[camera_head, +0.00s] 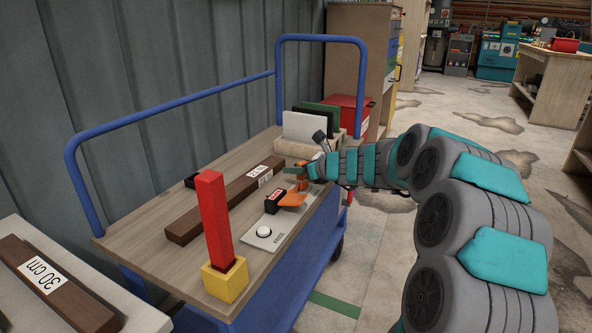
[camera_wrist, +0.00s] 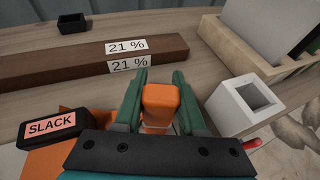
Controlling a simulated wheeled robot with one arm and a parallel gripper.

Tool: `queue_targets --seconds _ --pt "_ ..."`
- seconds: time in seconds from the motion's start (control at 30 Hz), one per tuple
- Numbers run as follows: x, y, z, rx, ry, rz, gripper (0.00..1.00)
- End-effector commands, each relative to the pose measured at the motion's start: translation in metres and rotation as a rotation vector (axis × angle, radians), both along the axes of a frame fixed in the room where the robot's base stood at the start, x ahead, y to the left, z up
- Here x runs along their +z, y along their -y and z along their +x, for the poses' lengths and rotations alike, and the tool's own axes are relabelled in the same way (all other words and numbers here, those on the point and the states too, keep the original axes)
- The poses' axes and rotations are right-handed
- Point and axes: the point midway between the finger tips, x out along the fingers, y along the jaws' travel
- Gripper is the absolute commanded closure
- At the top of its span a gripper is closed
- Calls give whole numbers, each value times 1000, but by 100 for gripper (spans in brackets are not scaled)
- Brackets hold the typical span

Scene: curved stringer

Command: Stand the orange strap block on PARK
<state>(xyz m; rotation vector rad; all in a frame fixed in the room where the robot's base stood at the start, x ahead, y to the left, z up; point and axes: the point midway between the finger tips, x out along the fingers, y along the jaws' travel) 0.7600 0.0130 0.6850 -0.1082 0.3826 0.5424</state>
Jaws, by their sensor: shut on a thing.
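My gripper (camera_wrist: 158,95) is shut on the orange strap block (camera_wrist: 160,108), whose rounded top shows between the two green fingers. In the head view the orange block (camera_head: 303,183) shows small at my gripper, over the right side of the cart deck. A black piece labelled SLACK (camera_wrist: 52,128) lies just left of the gripper, with a flat orange part (camera_wrist: 42,162) by it. Whether that orange part joins the held block is hidden by my gripper.
A long brown beam (camera_wrist: 75,65) marked 21 % lies behind the gripper. A white square socket (camera_wrist: 235,118) stands to the right. A grey plate with a white dome (camera_head: 284,226) and a red post (camera_head: 215,220) in a yellow base (camera_head: 226,281) stand nearer. Blue rails (camera_head: 170,113) edge the cart.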

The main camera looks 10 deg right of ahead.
Motion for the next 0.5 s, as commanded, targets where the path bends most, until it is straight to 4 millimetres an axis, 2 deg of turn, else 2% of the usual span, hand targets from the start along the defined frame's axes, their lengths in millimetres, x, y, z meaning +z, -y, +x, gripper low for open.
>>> queue_targets --seconds 0.23,0.27,0.5 --pt "-3 0 0 0 0 1 100" --pt "-3 0 0 0 0 1 57" --pt "-2 0 0 0 0 0 30"
